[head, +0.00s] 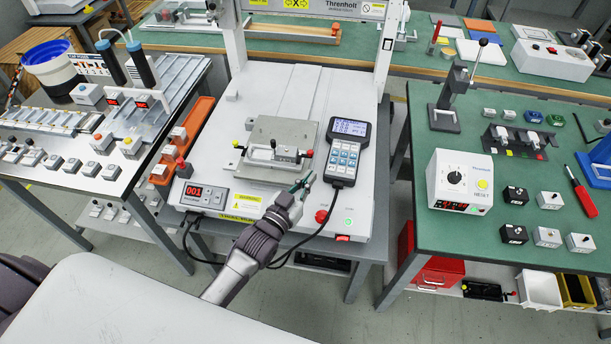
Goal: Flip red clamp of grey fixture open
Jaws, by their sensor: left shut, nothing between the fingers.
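The grey fixture (286,129) sits on the white bed of the gantry machine, in the middle of the head view. A small red part, which looks like the red clamp (309,153), shows at the right end of the fixture's front bar. It is too small to tell whether the clamp is open or shut. My left gripper (305,181) is just in front of and below the fixture's right front corner, with its greenish fingers shut and empty. It looks apart from the red clamp, though the exact gap is hard to judge. My right gripper is out of view.
A grey handheld controller (347,152) lies close to the right of the fixture. A front panel with a red display (195,192), a red button (321,216) and a green button lines the bed's front edge. A gantry post (386,45) rises behind.

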